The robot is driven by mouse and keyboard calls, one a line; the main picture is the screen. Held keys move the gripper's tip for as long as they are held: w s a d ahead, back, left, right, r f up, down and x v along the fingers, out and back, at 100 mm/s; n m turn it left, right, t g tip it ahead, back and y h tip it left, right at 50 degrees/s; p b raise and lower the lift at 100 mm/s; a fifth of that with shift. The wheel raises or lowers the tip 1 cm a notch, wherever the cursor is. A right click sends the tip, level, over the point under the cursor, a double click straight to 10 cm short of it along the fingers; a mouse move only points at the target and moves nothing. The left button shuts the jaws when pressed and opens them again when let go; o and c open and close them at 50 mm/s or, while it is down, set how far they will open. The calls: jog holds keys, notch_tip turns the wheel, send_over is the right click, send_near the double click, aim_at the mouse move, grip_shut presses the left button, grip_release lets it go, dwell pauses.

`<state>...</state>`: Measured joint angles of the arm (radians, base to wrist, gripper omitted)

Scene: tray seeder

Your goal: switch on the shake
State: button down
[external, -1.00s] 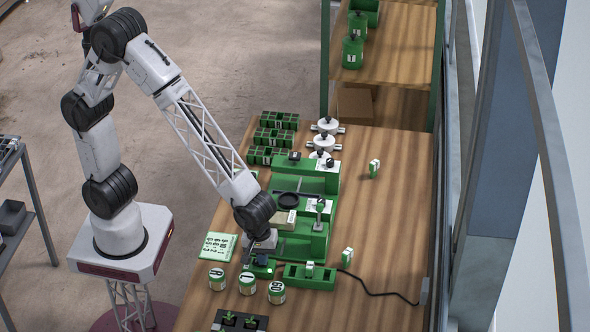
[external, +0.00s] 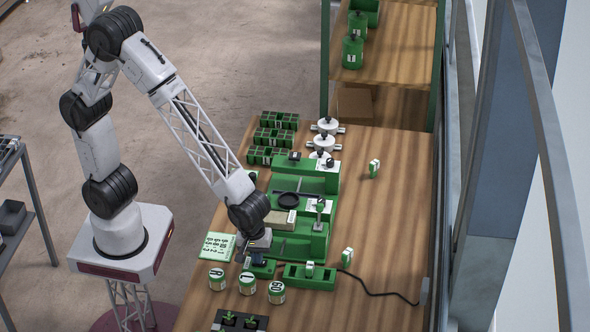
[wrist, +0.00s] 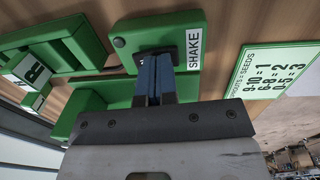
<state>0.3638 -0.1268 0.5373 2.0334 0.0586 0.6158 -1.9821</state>
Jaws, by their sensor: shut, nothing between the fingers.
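The shake switch is a green box (wrist: 185,27) with a white label reading SHAKE (wrist: 194,48) in the wrist view. Its dark rocker or button is mostly hidden behind my fingers. In the external view the green box (external: 263,270) sits at the near left of the green machine (external: 300,243). My gripper (wrist: 155,62) is shut and empty. Its blue fingertips are at the dark part of the box, beside the label; I cannot tell whether they touch it. In the external view my gripper (external: 248,262) points down over the box.
A printed seeds card (external: 217,247) lies left of the switch box. Several round labelled tins (external: 247,284) stand in front. A green block (external: 308,277) with a cable is to the right. The table's right side is mostly clear.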

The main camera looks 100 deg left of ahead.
aim_at(252, 263)
jog(key=shift+r, duration=0.15)
notch_tip(252, 263, up, 14)
jog(key=s, duration=0.2)
jog(key=shift+f, duration=0.2)
dwell(0.4)
jog(key=shift+w+d+t, duration=0.1)
jog(key=shift+w+t, duration=0.2)
jog(key=shift+w, duration=0.45)
jog(key=f, duration=0.4)
jog(key=w+f, duration=0.1)
jog(key=f, duration=0.4)
jog(key=w+f, duration=0.1)
jog(key=f, duration=0.3)
jog(key=shift+f, duration=0.4)
jog(key=shift+f, duration=0.1)
